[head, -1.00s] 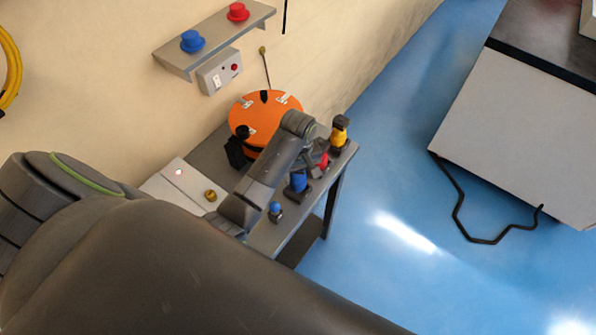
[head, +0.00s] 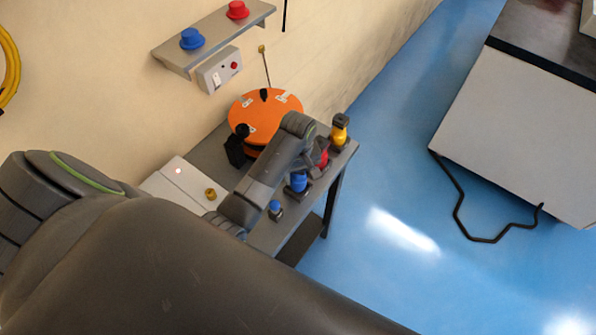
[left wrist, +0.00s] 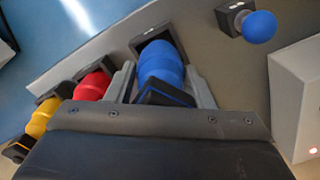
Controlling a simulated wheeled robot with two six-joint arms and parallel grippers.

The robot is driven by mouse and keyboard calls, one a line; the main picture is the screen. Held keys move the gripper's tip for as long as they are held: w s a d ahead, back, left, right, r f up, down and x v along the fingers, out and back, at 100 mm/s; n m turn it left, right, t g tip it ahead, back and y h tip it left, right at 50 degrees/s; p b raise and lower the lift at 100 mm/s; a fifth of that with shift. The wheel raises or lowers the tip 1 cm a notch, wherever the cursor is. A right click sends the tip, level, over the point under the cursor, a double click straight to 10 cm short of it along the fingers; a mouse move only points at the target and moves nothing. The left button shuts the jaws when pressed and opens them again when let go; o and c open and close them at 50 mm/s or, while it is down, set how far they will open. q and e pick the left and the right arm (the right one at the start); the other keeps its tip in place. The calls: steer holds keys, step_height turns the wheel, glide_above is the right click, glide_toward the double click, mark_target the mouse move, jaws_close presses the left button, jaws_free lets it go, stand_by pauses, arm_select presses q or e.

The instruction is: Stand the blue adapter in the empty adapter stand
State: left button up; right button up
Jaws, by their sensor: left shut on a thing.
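The blue adapter (head: 299,182) is upright at the front edge of the small table, between the red adapter (head: 322,158) and a small blue-topped knob (head: 275,208). My left gripper (left wrist: 163,88) is shut on the blue adapter (left wrist: 160,62), with one grey jaw on each side. The adapter's far end overlaps the dark square adapter stand (left wrist: 150,37) in the left wrist view. I cannot tell whether it is fully seated. The red adapter (left wrist: 92,86) and yellow adapter (left wrist: 42,118) stand in line beside it. My right gripper is not in view.
An orange round turntable (head: 265,115) is behind my left forearm. The yellow adapter (head: 339,129) stands at the table's far corner. A light grey box (head: 178,180) with a brass knob is on the left. A wall shelf (head: 212,38) holds a blue and a red piece.

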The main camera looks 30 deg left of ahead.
arm_select(q)
steer(key=shift+f, duration=1.05)
steer(key=o, duration=1.1)
steer(key=shift+o, duration=0.2)
